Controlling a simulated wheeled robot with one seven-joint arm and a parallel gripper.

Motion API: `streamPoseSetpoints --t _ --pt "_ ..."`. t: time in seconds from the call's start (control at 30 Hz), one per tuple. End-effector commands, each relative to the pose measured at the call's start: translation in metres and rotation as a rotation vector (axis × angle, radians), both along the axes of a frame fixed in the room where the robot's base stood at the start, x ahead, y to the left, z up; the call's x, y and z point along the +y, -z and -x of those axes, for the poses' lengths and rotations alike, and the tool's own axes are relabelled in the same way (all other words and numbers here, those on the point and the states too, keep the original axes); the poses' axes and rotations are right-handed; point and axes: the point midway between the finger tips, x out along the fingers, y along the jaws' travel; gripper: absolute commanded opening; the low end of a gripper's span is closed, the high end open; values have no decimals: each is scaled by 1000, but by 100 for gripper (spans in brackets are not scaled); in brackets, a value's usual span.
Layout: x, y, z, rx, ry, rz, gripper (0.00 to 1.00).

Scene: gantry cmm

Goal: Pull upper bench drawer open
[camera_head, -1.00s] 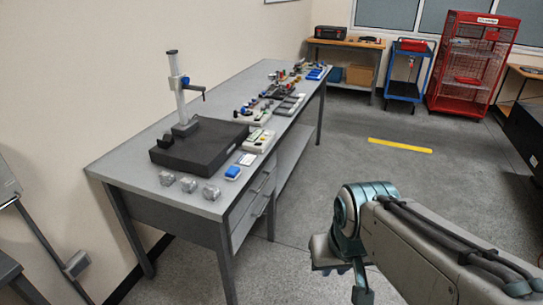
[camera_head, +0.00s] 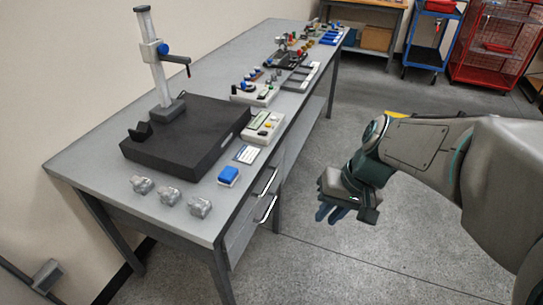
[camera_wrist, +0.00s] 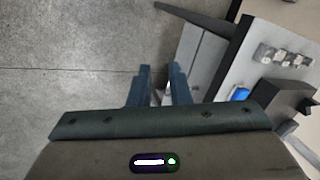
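The upper bench drawer (camera_head: 258,191) is in the front side of the grey bench (camera_head: 75,170), below its top in the head view. Its bar handle (camera_head: 266,181) shows, and its front looks flush with the bench. The lower drawer (camera_head: 254,222) has a similar handle (camera_head: 267,210). My gripper (camera_head: 330,214) is to the right of the drawers, apart from them, with blue fingers pointing down. In the wrist view my gripper (camera_wrist: 159,68) has its two fingers apart with nothing held between them. Drawer fronts show to their right; the handles are hard to make out there.
On the bench stand a black plate (camera_head: 185,140) with a post (camera_head: 154,62), a blue block (camera_head: 228,175), several metal blocks (camera_head: 170,196) and small parts. A bench leg (camera_head: 221,272) stands left of the drawers. The floor (camera_head: 330,265) in front is clear.

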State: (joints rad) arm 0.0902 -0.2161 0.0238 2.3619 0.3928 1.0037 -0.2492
Motion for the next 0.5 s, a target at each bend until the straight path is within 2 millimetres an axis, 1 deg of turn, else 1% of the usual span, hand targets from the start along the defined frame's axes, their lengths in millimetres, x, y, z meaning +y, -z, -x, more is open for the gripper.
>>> streamPoseSetpoints --t 0.03,0.17,0.27,0.3,0.37,0.4,0.5 --pt "6 29 -13 34 7 -68 17" --pt "25 63 -48 75 18 -257 17" --pt "36 89 -78 83 35 -406 17" --pt "39 99 -91 79 46 -466 17" --pt "42 115 -112 69 65 -556 17" --pt "43 126 -126 56 79 -616 17" --pt "41 153 -161 13 122 -754 17"
